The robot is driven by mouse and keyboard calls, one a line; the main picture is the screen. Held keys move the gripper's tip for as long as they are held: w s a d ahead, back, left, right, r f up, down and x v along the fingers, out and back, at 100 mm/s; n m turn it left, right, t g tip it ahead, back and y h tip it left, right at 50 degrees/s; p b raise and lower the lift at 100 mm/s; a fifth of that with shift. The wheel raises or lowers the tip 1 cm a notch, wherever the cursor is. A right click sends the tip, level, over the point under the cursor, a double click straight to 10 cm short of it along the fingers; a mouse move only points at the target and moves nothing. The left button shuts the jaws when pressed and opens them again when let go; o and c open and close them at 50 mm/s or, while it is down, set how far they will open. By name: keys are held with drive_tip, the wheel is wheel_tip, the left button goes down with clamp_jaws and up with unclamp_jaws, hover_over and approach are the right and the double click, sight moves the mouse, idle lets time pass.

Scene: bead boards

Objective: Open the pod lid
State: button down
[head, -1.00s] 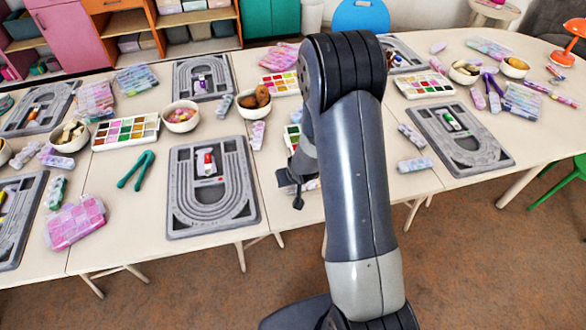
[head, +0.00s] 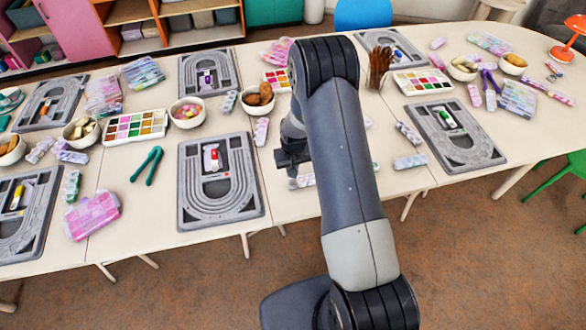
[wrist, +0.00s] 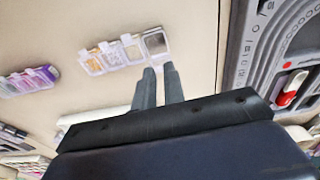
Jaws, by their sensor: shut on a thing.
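A strip of small clear pods (wrist: 112,53) lies on the pale table in the wrist view, holding orange, lilac and pale contents. Its end pod (wrist: 156,41) looks grey and has a squarish lid at the strip's right end. My gripper (wrist: 159,67) has its two fingers close together, tips right at the near edge of that end pod. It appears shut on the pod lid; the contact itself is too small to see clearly. In the head view my gripper (head: 291,158) is partly behind my arm, with part of a pod strip (head: 303,181) just below it.
A grey bead board (head: 220,180) with a red-and-white bottle lies left of my gripper. Another pod strip (wrist: 28,80) with purple contents lies left in the wrist view. A bowl (head: 257,99), a paint palette (head: 136,127) and green pliers (head: 146,165) are farther off.

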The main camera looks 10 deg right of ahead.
drive_tip(key=shift+w+f+g+b, duration=0.15)
drive_tip(key=shift+w+g+b, duration=0.4)
drive_tip(key=shift+g, duration=0.35)
drive_tip(key=shift+w+f+g+b, duration=0.15)
drive_tip(key=shift+w+g+b, duration=0.2)
drive_tip(key=shift+g+b, duration=0.45)
drive_tip(key=c, duration=1.8)
unclamp_jaws()
drive_tip(key=shift+o, duration=0.3)
drive_tip(key=shift+w+r, duration=0.1)
drive_tip(key=shift+r, duration=0.05)
drive_tip(key=shift+w+r, duration=0.15)
drive_tip(key=shift+r, duration=0.1)
wheel_tip(320, 180, up, 10)
drive_tip(key=w+b, duration=0.2)
drive_tip(key=shift+s+f, duration=0.1)
